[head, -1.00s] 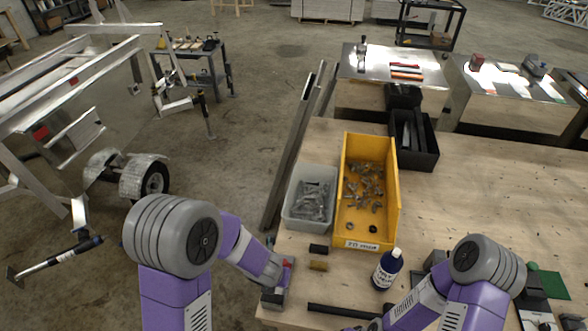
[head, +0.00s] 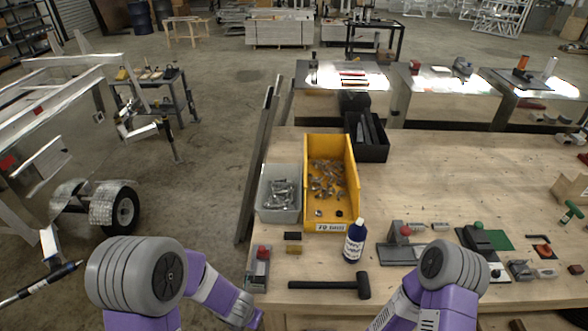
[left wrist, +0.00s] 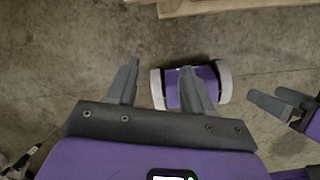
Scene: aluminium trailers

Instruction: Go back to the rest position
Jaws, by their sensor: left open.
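My left gripper (left wrist: 157,85) is open in the left wrist view, with two grey fingers apart and nothing between them. Bare concrete floor and a purple and grey part of my own body show beyond it. In the head view my left arm (head: 215,292) reaches down past the table's front left corner, and its gripper is out of the frame. Another grey-fingered gripper, my right one (left wrist: 283,104), shows at the right edge of the left wrist view; its opening is unclear. In the head view my right arm (head: 425,295) is low at the table's front, its gripper hidden.
The wooden table (head: 440,180) holds a yellow bin (head: 310,190), a grey bin (head: 265,208), a blue bottle (head: 355,240), a hammer (head: 330,286) and a red-knobbed clamp (head: 258,268) near the left arm. Open floor lies left, before a trailer wheel (head: 122,210).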

